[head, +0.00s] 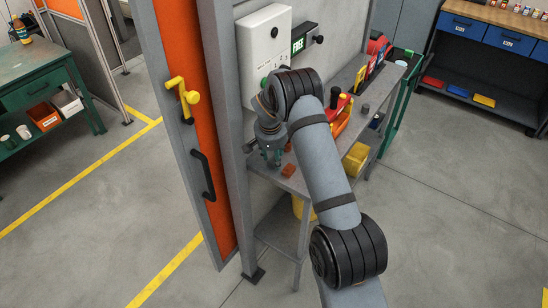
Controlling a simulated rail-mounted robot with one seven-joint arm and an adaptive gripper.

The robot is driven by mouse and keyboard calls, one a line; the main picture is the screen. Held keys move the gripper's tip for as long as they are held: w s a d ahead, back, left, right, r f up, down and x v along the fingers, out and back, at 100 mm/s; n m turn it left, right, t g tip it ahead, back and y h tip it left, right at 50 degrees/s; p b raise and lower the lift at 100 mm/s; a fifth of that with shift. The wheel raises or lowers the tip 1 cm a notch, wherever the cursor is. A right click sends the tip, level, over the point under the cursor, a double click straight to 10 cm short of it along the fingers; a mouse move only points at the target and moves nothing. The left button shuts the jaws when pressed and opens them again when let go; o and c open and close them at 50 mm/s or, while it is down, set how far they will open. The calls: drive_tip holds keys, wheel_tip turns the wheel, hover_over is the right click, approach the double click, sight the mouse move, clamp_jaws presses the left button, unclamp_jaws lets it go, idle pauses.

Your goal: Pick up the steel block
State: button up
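My gripper (272,158) points down over the near end of a narrow grey bench (296,184), beside the orange door frame. It is small and dark here, and I cannot tell whether its fingers are apart or closed, or whether anything is between them. I cannot make out a steel block with certainty; it may be hidden behind my gripper or arm. A small reddish-brown block (288,171) lies on the bench just right of my gripper.
An orange door (190,110) with a yellow latch (183,97) and black handle (203,175) stands left of the gripper. A white wall box (263,45) is behind it. Open floor lies in front.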

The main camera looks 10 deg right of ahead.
drive_tip(key=shift+a+f, duration=0.1)
drive_tip(key=shift+f, duration=0.2)
drive_tip(key=shift+c, duration=0.5)
clamp_jaws()
